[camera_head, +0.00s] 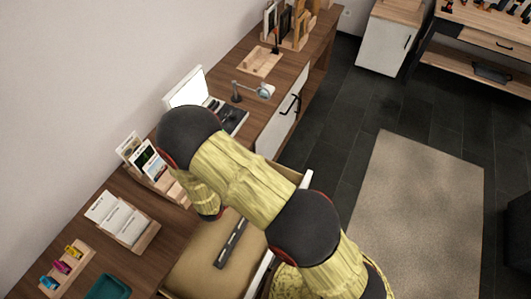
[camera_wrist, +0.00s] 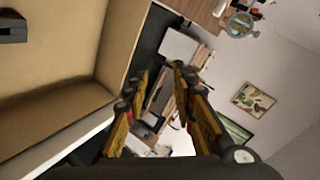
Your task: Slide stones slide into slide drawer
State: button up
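A drawer (camera_head: 262,276) with pale walls and a tan bottom stands open at the front of the wooden desk. A dark grey bar (camera_head: 232,243) with small marks lies in it. In the wrist view the drawer's tan inside (camera_wrist: 55,65) fills the left, with a dark block (camera_wrist: 14,27) at the upper left. My gripper (camera_wrist: 160,80) has its two yellow fingers apart, with nothing seen between them, beside the drawer. In the head view my arm hides the gripper and part of the drawer. I cannot pick out the stones slide for certain.
The desk holds a laptop (camera_head: 188,88), a card holder (camera_head: 123,222), a rack with pink, yellow and blue pieces (camera_head: 65,265), a teal tray (camera_head: 108,288) and a wooden tray (camera_head: 260,61). A white cabinet front (camera_head: 278,125) lies beyond the drawer. The rug (camera_head: 420,220) is clear.

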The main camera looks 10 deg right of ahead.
jog(key=w+d+r+m+h, duration=0.2)
jog(key=w+d+r+m, duration=0.1)
jog(key=d, duration=0.3)
jog(key=shift+w+r+m+t+b, duration=0.3)
jog(key=shift+w+r+m+b, duration=0.15)
jog(key=shift+m, duration=0.25)
jog(key=shift+r, duration=0.1)
notch_tip(320, 180, up, 9)
jog(key=p, duration=0.8)
dwell(0.6)
